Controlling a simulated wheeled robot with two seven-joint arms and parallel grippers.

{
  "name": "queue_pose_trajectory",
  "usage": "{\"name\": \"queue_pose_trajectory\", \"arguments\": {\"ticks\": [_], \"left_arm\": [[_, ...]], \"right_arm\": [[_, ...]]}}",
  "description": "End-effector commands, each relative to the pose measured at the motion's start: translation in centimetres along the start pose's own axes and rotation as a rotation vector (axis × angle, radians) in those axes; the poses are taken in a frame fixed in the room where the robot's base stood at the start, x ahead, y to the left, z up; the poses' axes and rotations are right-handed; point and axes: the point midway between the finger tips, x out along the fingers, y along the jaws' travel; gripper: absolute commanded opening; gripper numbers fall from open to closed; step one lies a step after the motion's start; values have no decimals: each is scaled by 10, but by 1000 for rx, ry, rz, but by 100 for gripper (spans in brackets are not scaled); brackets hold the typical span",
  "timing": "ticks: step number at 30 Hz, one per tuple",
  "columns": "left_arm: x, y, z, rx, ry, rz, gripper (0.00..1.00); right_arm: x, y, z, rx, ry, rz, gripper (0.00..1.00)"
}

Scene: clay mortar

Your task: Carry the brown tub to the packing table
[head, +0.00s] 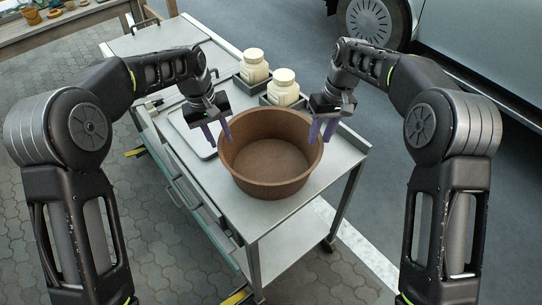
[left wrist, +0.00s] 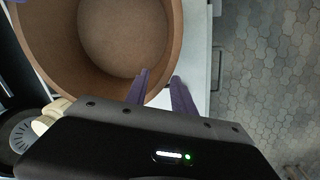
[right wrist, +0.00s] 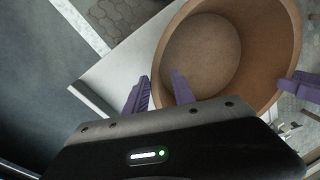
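The brown tub (head: 270,183), round and empty, stands upright on the top of a grey metal cart (head: 288,212). My left gripper (head: 217,134) is at the tub's left rim, pointing down, fingers apart. In the left wrist view the tub (left wrist: 122,35) has its wall between my left fingers (left wrist: 160,80), one inside and one outside. My right gripper (head: 322,130) is at the right rim. In the right wrist view the tub (right wrist: 205,55) has its wall between the spread right fingers (right wrist: 158,82). Neither gripper visibly clamps the wall. No separate packing table is identifiable.
Two cream jars (head: 254,66) (head: 284,87) stand in grey trays behind the tub. A flat light tray (head: 197,128) lies left of it. A car (head: 470,45) is at the far right, and a wooden bench (head: 45,38) with pots at the far left. Paving left of the cart is open.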

Motion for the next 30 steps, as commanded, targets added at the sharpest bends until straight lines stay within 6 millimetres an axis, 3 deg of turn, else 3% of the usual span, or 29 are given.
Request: {"name": "queue_pose_trajectory", "arguments": {"ticks": [8,21,30], "left_arm": [[16,0,0,2,-1,-1,30],[72,0,0,2,0,-1,30],[78,0,0,2,1,0,30]], "right_arm": [[16,0,0,0,-2,1,30],[72,0,0,1,0,1,30],[78,0,0,0,1,1,30]]}}
